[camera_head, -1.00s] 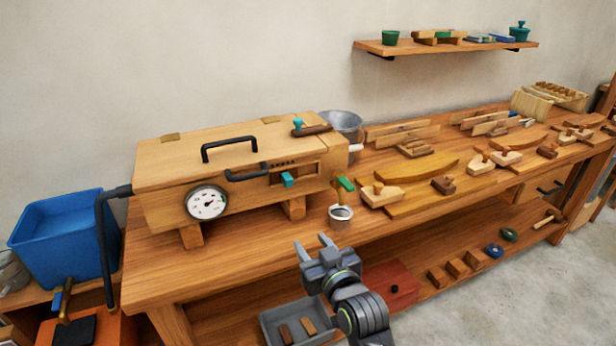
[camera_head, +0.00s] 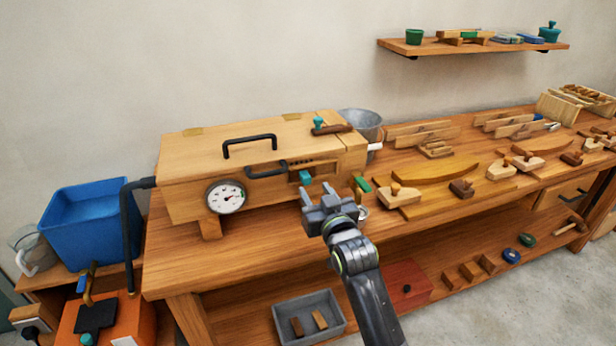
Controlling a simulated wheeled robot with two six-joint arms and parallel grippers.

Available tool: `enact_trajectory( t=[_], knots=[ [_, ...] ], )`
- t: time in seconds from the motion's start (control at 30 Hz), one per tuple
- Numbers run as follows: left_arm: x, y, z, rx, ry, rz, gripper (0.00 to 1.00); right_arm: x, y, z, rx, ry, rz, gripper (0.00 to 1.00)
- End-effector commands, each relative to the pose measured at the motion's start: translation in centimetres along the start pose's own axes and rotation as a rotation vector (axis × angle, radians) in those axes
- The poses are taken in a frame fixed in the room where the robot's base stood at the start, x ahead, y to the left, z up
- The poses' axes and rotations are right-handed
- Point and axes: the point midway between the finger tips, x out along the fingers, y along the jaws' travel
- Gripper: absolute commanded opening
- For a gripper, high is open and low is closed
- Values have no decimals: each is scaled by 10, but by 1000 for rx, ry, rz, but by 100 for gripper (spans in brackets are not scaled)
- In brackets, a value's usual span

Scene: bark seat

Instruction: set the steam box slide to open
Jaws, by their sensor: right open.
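The steam box (camera_head: 190,170) is a long pale wooden box on the bench, with a black lid handle and a round dial on its front. Its slide (camera_head: 305,177) is a small teal knob in a slotted panel on the right part of the front. My right gripper (camera_head: 315,190) is open, its two fingertips pointing up just in front of and below the teal knob. I cannot tell whether they touch it. My gripper and arm hide part of the box's lower front. My left gripper is not in view.
A green-handled tool (camera_head: 363,184) stands just right of my gripper, partly hidden. The bench (camera_head: 240,245) is clear in front of the box. Wooden planes and curved pieces lie to the right. A blue tub (camera_head: 90,225) stands at the left.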

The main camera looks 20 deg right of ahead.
Motion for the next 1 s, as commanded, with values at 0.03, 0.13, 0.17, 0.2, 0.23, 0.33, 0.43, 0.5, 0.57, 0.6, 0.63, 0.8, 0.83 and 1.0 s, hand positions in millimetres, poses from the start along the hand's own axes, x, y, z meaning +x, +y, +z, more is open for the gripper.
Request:
enact_trajectory(
  t=[0.03, 0.13, 0.17, 0.2, 0.23, 0.33, 0.43, 0.5, 0.57, 0.6, 0.63, 0.8, 0.83, 1.0],
  knots=[
    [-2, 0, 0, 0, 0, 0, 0, 9, 0, -2, -4, 0, 0, 42],
    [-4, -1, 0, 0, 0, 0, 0, 25, 0, -2, -3, 0, -1, 42],
    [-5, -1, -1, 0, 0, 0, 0, 29, 0, -2, -2, 1, -1, 42],
    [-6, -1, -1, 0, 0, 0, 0, 34, 0, -1, -2, 0, 0, 42],
    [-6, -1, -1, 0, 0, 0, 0, 38, 0, -1, -2, 0, 0, 42],
    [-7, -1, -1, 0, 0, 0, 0, 48, 0, -1, -1, 0, 0, 42],
    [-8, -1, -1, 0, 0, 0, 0, 56, 0, 0, -1, 0, 0, 42],
    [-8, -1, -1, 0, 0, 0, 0, 58, 0, 0, -1, 0, 0, 42],
    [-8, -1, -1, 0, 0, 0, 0, 60, 0, 0, -1, 0, 0, 42],
    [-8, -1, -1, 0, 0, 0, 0, 61, 0, 0, -1, 0, 0, 42],
    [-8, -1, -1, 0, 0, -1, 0, 61, 0, 0, -1, 1, 0, 42],
    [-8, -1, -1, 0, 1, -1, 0, 61, 0, 0, -1, 1, 0, 42],
    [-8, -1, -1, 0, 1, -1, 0, 61, 0, 0, -1, 1, 0, 42],
    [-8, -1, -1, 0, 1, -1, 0, 61, 0, 0, 0, 0, 0, 21]
  ],
)
